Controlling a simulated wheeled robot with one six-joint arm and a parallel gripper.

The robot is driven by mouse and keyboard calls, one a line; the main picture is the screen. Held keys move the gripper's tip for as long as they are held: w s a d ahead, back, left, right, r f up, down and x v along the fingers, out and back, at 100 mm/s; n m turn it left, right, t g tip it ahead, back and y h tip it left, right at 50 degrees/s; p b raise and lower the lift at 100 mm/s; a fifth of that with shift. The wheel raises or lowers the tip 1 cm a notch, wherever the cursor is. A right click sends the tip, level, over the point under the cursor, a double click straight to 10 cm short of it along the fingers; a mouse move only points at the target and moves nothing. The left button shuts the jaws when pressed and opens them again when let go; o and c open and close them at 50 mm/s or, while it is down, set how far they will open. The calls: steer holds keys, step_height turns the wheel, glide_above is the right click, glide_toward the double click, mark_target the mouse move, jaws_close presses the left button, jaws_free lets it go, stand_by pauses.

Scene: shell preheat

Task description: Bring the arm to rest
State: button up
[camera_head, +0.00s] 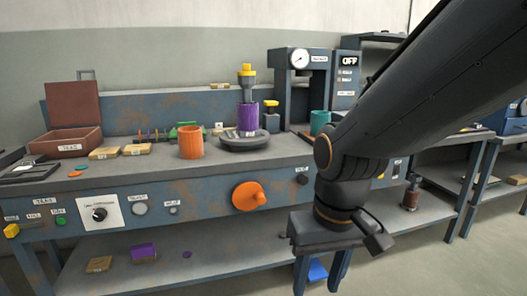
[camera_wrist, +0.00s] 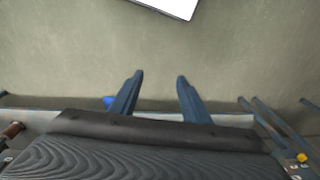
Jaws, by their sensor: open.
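My gripper hangs at the end of the dark arm in front of the bench, on the right of the head view (camera_head: 322,280). Its two blue fingers point down and are cut off by the lower edge there. In the wrist view my gripper (camera_wrist: 160,82) shows both fingers spread apart, with nothing between them. The jaws are open and empty. Beyond the fingertips is bare grey-green floor. My arm (camera_head: 430,90) comes in from the upper right and hides part of the bench's right end.
The workbench (camera_head: 110,175) carries an orange cylinder (camera_head: 191,141), a purple cylinder (camera_head: 247,118) on a round dark base, a teal cylinder (camera_head: 319,122) and a brown open box (camera_head: 66,142). An orange knob (camera_head: 249,196) sticks out in front. A blue item (camera_head: 317,270) lies low behind my gripper.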

steer(key=s+d+r+m+p, duration=0.2)
steer(key=d+r+p, duration=0.7)
steer(key=p, duration=0.8)
steer(key=shift+s+d+r+g+h+p, duration=0.3)
steer(key=shift+s+d+r+h, duration=0.15)
steer(key=shift+r, duration=0.25)
stand_by(1.0)
